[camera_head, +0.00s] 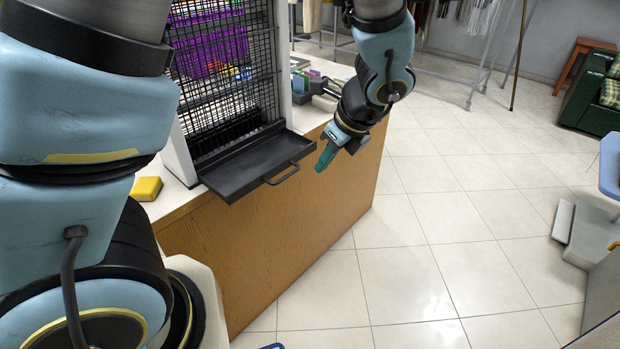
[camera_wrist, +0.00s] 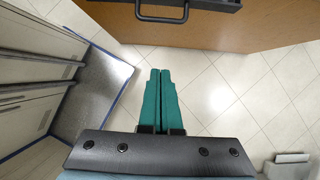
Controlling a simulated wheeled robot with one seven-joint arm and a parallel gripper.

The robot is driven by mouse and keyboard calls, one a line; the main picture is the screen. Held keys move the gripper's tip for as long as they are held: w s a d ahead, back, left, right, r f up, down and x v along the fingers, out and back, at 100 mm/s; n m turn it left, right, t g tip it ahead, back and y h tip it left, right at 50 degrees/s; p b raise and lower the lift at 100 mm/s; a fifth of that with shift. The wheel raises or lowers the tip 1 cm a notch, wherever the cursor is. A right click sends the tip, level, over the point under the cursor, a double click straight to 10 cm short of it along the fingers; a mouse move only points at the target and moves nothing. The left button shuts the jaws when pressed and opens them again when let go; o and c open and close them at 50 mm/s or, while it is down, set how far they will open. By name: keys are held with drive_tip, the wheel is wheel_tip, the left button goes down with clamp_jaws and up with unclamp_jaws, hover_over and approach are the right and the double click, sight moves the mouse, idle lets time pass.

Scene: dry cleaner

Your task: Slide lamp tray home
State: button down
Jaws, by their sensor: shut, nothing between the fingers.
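The lamp tray (camera_head: 236,172) is a flat black drawer-like tray at the foot of a black wire-grid unit (camera_head: 225,70) on the wooden counter. It sticks out past the counter's front edge, with a thin bar handle (camera_head: 282,174) on its front. In the wrist view the handle (camera_wrist: 162,18) and the tray's dark front show at the top edge. My gripper (camera_head: 326,160) is right of the tray, apart from the handle, pointing down and left. Its green fingers (camera_wrist: 162,75) are together with nothing between them.
The wooden counter (camera_head: 290,235) stands below the tray. A yellow block (camera_head: 146,189) lies on its top left of the tray. A purple crate (camera_head: 210,45) shows behind the grid.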

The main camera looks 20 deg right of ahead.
sight(257, 160)
drive_tip(key=w+a+f+p, duration=0.1)
drive_tip(key=w+a+f, duration=0.2)
drive_tip(key=w+f, duration=0.4)
drive_tip(key=shift+w+a+f, duration=0.2)
drive_tip(key=shift+a+f, duration=0.15)
drive_tip(key=shift+f, duration=0.2)
drive_tip(key=w+a, duration=0.2)
drive_tip(key=w, duration=0.2)
drive_tip(key=w+a+p, duration=0.1)
drive_tip(key=w+a, duration=0.1)
drive_tip(key=w, duration=0.1)
drive_tip(key=w+a+p, duration=0.1)
drive_tip(key=w+a, duration=0.1)
drive_tip(key=w, duration=0.2)
drive_tip(key=shift+w, duration=0.3)
